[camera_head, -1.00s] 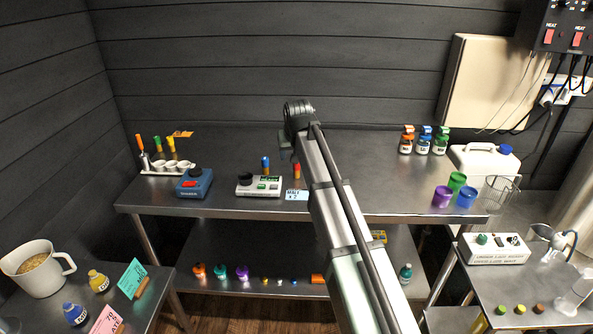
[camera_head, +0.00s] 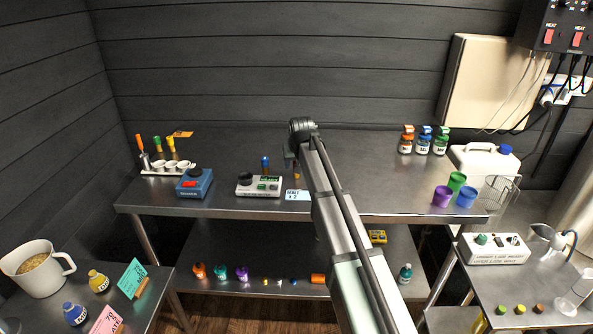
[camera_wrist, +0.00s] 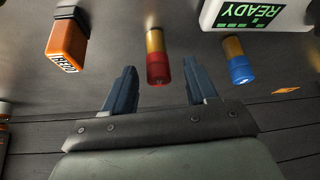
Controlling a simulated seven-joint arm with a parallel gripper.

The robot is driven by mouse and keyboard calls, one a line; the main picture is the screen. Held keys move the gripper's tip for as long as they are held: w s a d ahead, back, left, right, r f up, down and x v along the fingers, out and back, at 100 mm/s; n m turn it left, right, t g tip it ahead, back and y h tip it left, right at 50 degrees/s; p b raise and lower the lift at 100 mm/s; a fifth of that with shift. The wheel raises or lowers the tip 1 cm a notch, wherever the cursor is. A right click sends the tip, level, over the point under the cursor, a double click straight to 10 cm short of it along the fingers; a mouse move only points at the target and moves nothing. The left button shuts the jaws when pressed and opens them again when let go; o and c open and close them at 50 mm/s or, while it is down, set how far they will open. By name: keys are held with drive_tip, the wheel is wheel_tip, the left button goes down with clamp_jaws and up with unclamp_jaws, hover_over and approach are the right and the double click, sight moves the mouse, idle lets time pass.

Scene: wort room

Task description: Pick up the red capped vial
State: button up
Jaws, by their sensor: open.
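The red capped vial (camera_wrist: 158,68) has an amber body and shows in the wrist view in the gap between my fingers, near their tips. My gripper (camera_wrist: 159,76) is open, with one finger on each side of the vial, and no contact is visible. In the head view my arm's end covers the vial's cap, and only a bit of its amber body (camera_head: 297,174) shows on the steel bench. A blue capped vial (camera_wrist: 237,66) stands to the right in the wrist view and also shows in the head view (camera_head: 265,165).
A white instrument (camera_wrist: 258,14) reading READY is at upper right.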

drive_tip(key=x, duration=0.5)
drive_tip(key=shift+d, duration=0.1)
drive_tip(key=c, duration=1)
drive_tip(key=shift+r, duration=0.15)
